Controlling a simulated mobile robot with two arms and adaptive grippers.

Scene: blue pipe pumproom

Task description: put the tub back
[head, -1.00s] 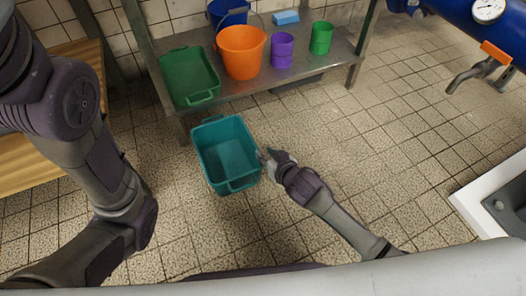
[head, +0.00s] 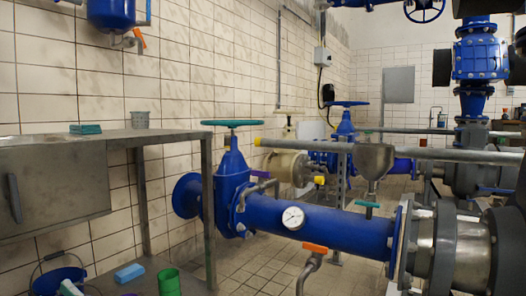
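The teal tub is out of view at this moment. Neither of my grippers shows in the head view, so I cannot see what they touch or hold. The lower shelf of the metal bench shows only in part at the bottom left. On it are a blue bucket (head: 58,281), a light blue block (head: 129,273) and a green cup (head: 169,283).
The bench top (head: 165,135) holds a small teal block (head: 85,129) and a grey cup (head: 140,120). A thick blue pipe (head: 345,232) with a gauge (head: 292,217) and an orange-handled tap (head: 312,262) crosses right of the bench. Some tiled floor (head: 262,268) shows beneath it.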

